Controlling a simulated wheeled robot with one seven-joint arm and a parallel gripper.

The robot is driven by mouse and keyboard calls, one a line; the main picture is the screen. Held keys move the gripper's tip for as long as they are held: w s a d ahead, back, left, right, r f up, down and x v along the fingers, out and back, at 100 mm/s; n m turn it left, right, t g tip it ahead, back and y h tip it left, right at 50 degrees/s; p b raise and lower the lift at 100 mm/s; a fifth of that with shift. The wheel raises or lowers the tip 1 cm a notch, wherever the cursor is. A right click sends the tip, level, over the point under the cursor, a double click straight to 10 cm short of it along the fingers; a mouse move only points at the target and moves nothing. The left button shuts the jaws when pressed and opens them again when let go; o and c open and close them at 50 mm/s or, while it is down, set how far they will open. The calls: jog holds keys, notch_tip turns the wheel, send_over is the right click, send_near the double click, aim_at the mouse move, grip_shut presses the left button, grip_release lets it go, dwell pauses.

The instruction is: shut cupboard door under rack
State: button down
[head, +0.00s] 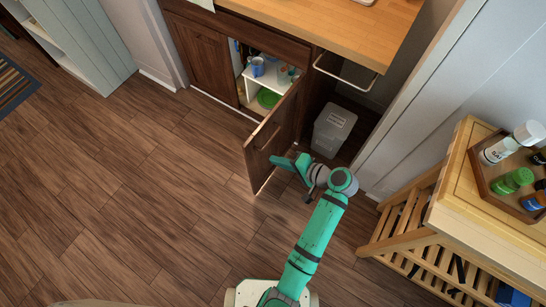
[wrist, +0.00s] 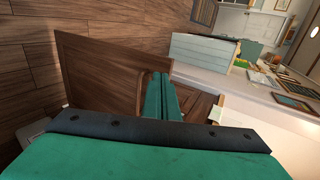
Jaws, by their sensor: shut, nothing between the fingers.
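The dark brown cupboard door (head: 270,138) stands wide open, hinged at the right of its opening and sticking out into the room. Behind it the cupboard (head: 250,88) shows white shelving with blue cups and green dishes. In the wrist view the fingers (wrist: 160,97) are together in front of the door panel (wrist: 98,78). I cannot tell whether they touch it.
A grey lidded bin (head: 333,130) stands on the floor behind my gripper, right of the door. A wooden slatted stand (head: 420,235) with a tray of bottles (head: 510,175) is at the right. The wood floor left of the door is clear.

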send_near(246, 148)
notch_tip(246, 148, down, 4)
jog(key=w+a, duration=0.2)
jog(key=a, duration=0.1)
jog(key=shift+w+a+r, duration=0.25)
jog(key=shift+w+a, duration=0.15)
jog(key=shift+a, duration=0.3)
